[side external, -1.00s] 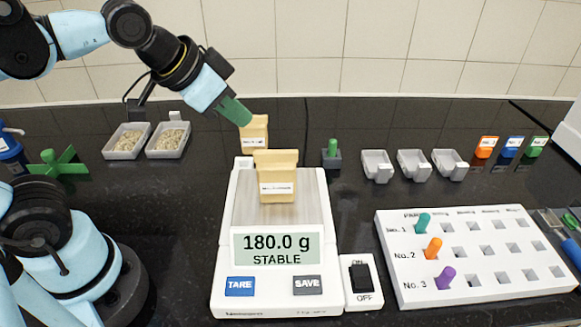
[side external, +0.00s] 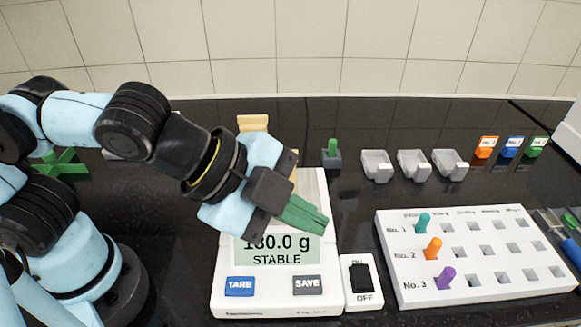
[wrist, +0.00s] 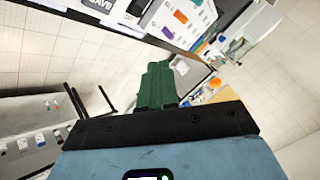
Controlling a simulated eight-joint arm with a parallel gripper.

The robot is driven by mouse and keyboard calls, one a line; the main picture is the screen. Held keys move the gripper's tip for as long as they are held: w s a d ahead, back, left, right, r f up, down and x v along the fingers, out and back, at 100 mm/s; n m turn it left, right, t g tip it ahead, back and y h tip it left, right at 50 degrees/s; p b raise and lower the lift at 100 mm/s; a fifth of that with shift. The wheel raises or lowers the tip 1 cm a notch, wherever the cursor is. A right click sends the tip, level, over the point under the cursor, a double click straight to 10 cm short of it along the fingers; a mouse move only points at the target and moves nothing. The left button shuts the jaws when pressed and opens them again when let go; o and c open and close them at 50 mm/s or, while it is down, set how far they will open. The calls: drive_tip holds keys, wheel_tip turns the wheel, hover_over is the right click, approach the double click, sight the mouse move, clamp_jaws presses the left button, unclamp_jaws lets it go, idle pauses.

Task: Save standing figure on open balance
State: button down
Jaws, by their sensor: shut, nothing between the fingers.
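The white balance (side external: 225,262) stands at the front centre with its display (side external: 277,250) lit. The display reads STABLE, and its figure looks like 180.0 g, the first digit partly covered by my gripper. The grey SAVE button (side external: 307,285) is at the balance's front right and also shows at the top of the wrist view (wrist: 100,6). The blue TARE button (side external: 239,286) is at its front left. My gripper (side external: 321,222), with green fingers, is shut and empty above the display's upper right. My wrist hides most of the pan and the beige container on it.
A black ON/OFF switch (side external: 361,278) sits right of the balance. A white peg board (side external: 490,280) holds teal, orange and purple pegs. Several pale scoop trays (side external: 414,165) and a green-handled grey block (side external: 331,160) stand behind. Another beige container (side external: 252,122) is behind the balance.

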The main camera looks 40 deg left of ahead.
sight(301, 285)
drive_tip(key=shift+f, duration=1.2)
drive_tip(key=shift+f, duration=4.4)
drive_tip(key=shift+f, duration=0.2)
drive_tip(key=shift+f, duration=0.25)
drive_tip(key=shift+f, duration=0.45)
drive_tip(key=shift+r, duration=0.9)
drive_tip(key=shift+r, duration=0.1)
